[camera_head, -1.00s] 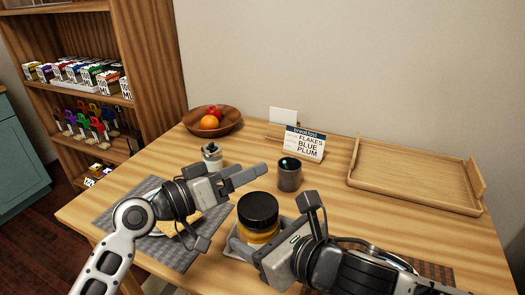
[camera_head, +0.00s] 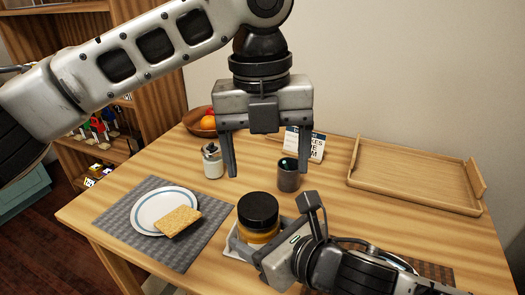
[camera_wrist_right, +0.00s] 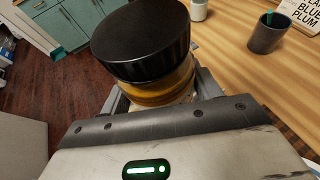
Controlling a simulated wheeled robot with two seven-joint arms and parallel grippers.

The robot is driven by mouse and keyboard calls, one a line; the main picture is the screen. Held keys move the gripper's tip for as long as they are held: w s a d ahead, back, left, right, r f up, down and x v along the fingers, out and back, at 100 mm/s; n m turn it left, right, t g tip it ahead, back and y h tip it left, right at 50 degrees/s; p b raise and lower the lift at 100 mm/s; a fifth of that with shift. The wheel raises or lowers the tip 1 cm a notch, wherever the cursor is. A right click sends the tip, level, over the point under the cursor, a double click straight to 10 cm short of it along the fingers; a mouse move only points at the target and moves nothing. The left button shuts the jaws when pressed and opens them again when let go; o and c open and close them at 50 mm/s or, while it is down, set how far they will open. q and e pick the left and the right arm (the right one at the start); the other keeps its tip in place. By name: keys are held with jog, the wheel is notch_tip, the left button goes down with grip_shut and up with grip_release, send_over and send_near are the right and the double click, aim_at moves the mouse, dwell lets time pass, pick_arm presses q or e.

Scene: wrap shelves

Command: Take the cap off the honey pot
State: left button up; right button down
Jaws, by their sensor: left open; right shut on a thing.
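In the right wrist view the pot (camera_wrist_right: 160,92) and cap (camera_wrist_right: 140,40) fill the upper middle. My right gripper (camera_head: 272,228) is shut on the pot's body, below the cap. The far side of the pot is hidden in the head view.
A dark cup (camera_head: 289,177) stands just behind the pot, and a white-bodied jar (camera_head: 212,163) stands left of it. A plate (camera_head: 151,211) with a cracker lies on a grey mat (camera_head: 121,222). A wooden tray (camera_head: 412,178) is at the back right. A menu card (camera_head: 317,147) stands behind.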

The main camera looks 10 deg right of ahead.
aim_at(263, 204)
pick_arm(q)
jog(key=shift+a+y, duration=0.25)
jog(key=shift+y, duration=0.05)
jog(key=shift+f, duration=0.3)
notch_tip(263, 204, down, 7)
